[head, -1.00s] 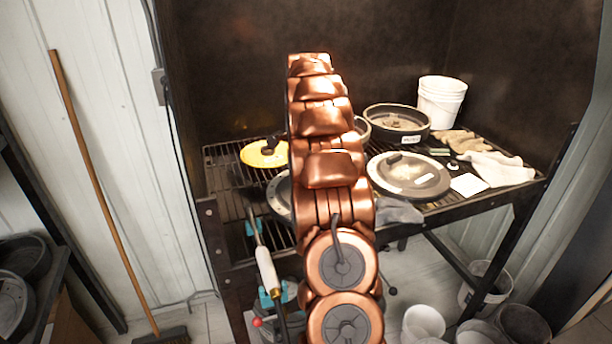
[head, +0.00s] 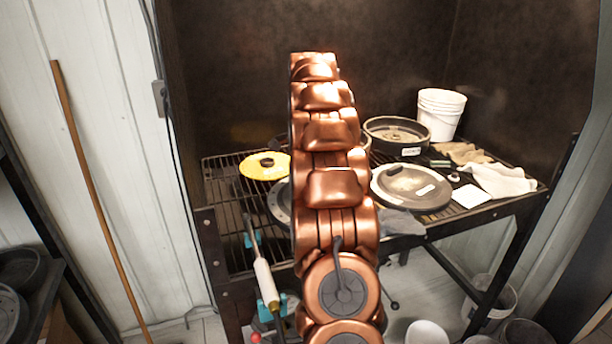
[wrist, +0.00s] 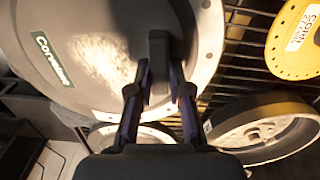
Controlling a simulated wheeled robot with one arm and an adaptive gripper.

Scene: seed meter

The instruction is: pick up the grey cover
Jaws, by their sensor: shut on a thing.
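In the wrist view a large grey cover (wrist: 85,50) fills the upper left. It is a round disc with a green label, small holes around its rim and a dark raised handle. My gripper (wrist: 160,85) is shut on that handle. In the head view my copper arm hides the gripper and most of this cover; only its left edge (head: 279,203) shows beside the arm. Whether it is clear of the rack I cannot tell.
A second grey lid (head: 425,202) lies on the right of the rack. Cloths (head: 500,180) lie at far right. A white-handled tool (head: 265,280) is at the front left.

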